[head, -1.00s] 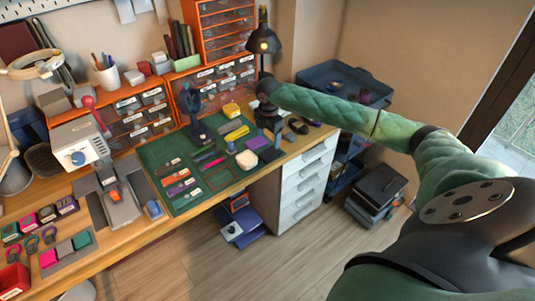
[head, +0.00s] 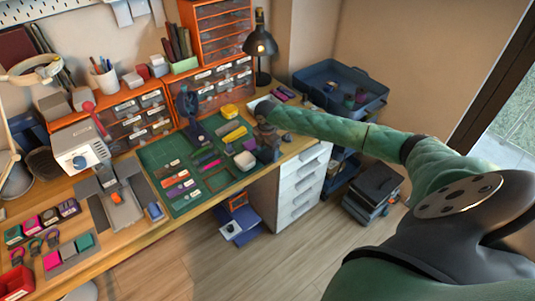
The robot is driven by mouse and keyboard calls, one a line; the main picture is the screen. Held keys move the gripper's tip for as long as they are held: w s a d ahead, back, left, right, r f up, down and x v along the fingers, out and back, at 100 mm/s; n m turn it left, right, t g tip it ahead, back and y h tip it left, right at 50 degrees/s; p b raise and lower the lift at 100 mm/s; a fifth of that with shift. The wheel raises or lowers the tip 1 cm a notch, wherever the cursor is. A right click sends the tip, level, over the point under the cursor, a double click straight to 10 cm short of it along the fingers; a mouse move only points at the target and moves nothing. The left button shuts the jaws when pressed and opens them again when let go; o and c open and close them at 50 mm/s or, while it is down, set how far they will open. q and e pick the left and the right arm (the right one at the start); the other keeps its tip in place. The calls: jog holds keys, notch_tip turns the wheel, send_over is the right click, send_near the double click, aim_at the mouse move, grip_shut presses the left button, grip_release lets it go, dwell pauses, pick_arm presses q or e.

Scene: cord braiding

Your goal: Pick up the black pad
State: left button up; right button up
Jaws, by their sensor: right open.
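My right gripper (head: 267,150) points down at the right end of the green mat (head: 158,155), beside a pale rounded block (head: 245,161). It is open, and its fingertips are small and dark here. I cannot single out the black pad for certain. A small dark piece (head: 287,137) shows just right of the gripper, partly hidden by my right arm. Whether the fingers touch anything cannot be told. My left gripper is out of view.
A black desk lamp (head: 260,45) and orange drawer units (head: 213,88) stand behind the mat. A blue trolley (head: 340,85) stands right of the bench.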

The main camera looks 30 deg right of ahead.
aim_at(266, 154)
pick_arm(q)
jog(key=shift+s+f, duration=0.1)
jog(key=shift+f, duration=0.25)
pick_arm(e)
jog(key=shift+f, duration=0.3)
jog(key=c, duration=1)
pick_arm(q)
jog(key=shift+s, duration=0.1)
pick_arm(e)
jog(key=shift+c, duration=0.3)
jog(key=shift+r, duration=0.1)
